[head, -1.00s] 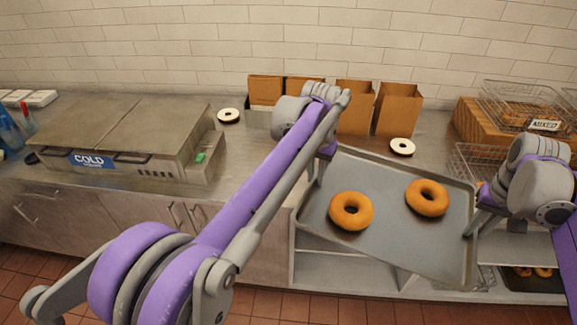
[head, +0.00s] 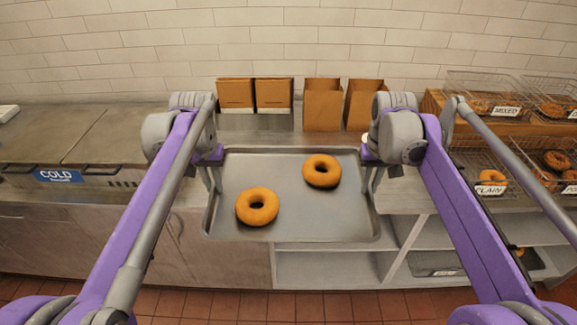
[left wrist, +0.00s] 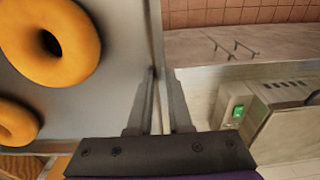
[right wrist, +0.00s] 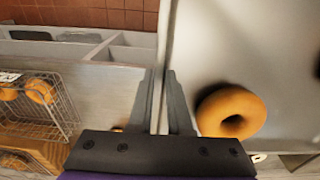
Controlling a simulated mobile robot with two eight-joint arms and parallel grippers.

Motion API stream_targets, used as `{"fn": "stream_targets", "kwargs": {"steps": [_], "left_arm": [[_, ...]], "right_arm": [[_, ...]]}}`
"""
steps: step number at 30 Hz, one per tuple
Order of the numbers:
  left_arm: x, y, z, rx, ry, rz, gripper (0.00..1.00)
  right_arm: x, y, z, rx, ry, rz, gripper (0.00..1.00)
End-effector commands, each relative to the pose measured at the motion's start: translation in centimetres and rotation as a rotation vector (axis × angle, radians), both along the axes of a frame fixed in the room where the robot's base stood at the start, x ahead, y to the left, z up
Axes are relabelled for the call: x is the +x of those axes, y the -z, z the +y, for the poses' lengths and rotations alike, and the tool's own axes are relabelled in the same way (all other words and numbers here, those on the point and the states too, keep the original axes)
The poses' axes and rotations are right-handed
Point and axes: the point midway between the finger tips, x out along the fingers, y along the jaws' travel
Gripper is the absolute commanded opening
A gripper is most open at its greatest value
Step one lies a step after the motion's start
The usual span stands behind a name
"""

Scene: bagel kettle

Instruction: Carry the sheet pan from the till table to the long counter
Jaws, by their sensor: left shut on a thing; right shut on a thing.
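The grey sheet pan (head: 300,215) carries two bagels, one at left (head: 257,206) and one at right (head: 322,171). It hangs between my two arms at the front edge of the long counter (head: 130,160), and looks about level. My left gripper (head: 213,186) is shut on the pan's left rim; the left wrist view shows its fingers (left wrist: 160,100) on both sides of the rim. My right gripper (head: 372,182) is shut on the right rim, as its fingers (right wrist: 160,100) show in the right wrist view. Whether the pan touches the counter is unclear.
Brown paper bags and boxes (head: 322,108) stand behind the pan against the wall. The cold unit (head: 60,160) is at left. Wire baskets of bagels (head: 490,170) are at right. Open shelves (head: 330,268) lie under the counter.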

Motion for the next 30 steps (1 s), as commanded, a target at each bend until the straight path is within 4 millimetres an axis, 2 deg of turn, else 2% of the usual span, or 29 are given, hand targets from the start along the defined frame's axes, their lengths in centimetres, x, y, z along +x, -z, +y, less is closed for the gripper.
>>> {"fn": "stream_targets", "kwargs": {"steps": [1, 10, 14, 30], "left_arm": [[0.0, -0.1, -0.9, -0.016, 0.008, 0.000, 0.00], [0.0, 0.0, -0.8, -0.016, 0.008, 0.000, 0.00], [0.0, 0.8, -0.9, -0.017, 0.008, 0.001, 0.00], [0.3, 7.8, -0.9, -0.017, 0.008, 0.003, 0.00]], "right_arm": [[0.0, -0.1, 0.9, 0.016, -0.008, -0.001, 0.00], [0.0, 0.0, 0.9, 0.016, -0.008, 0.000, 0.00], [0.0, 0.8, 0.9, 0.017, -0.008, 0.001, 0.00], [0.3, 7.8, 0.9, 0.017, -0.008, 0.002, 0.00]]}}
